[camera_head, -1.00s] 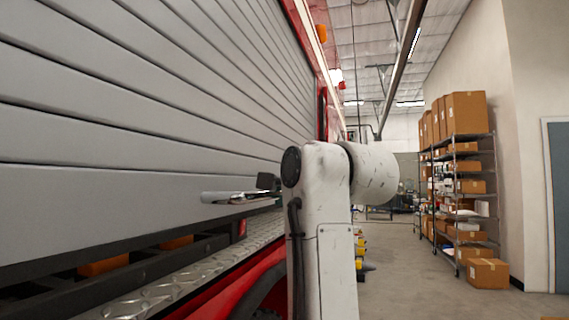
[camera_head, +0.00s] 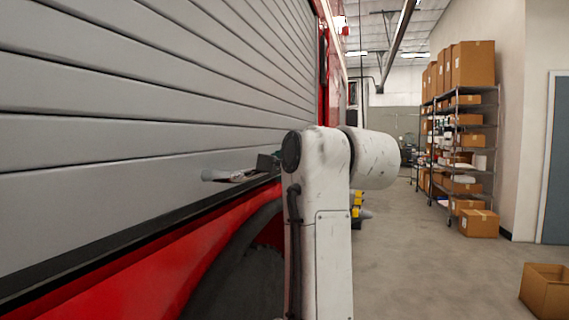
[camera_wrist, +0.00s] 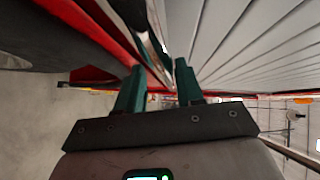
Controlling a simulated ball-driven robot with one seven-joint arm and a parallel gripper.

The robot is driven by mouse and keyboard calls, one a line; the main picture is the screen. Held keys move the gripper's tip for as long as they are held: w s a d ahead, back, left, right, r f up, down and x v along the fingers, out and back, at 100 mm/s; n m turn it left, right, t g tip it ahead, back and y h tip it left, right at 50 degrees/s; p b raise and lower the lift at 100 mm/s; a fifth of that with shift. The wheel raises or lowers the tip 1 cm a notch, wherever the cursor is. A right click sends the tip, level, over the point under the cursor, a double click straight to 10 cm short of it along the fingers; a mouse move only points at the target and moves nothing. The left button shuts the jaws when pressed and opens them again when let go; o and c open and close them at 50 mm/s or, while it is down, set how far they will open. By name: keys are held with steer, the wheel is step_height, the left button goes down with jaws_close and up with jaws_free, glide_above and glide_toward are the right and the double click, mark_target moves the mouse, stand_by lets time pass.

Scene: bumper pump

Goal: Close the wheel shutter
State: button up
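The wheel shutter (camera_head: 110,135) is a grey slatted panel at the left of the head view. Its lower edge runs along a dark strip (camera_head: 120,245) just above the red bodywork, with no open gap visible. In the wrist view its slats (camera_wrist: 255,50) fill the upper right. My gripper (camera_wrist: 160,68) has two green fingers standing apart near the shutter's lower part. A shiny metal strip (camera_wrist: 140,22) shows beyond and between them; contact is unclear. In the head view a grey, handle-like piece (camera_head: 218,174) lies by the shutter, left of the dark fingertip area.
The red truck side (camera_head: 150,270) with a dark wheel arch (camera_head: 240,275) lies below the shutter. Shelves of boxes (camera_head: 462,130) stand along the right wall, and an open carton (camera_head: 546,290) is on the floor.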

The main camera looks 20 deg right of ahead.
steer(key=shift+o, duration=1)
steer(key=shift+w+a+f, duration=0.1)
steer(key=shift+a+f, duration=0.05)
steer(key=shift+r, duration=0.2)
steer(key=s+d+r, duration=0.1)
steer(key=s, duration=0.9)
steer(key=shift+s+d+r, duration=0.15)
steer(key=shift+s+d, duration=0.15)
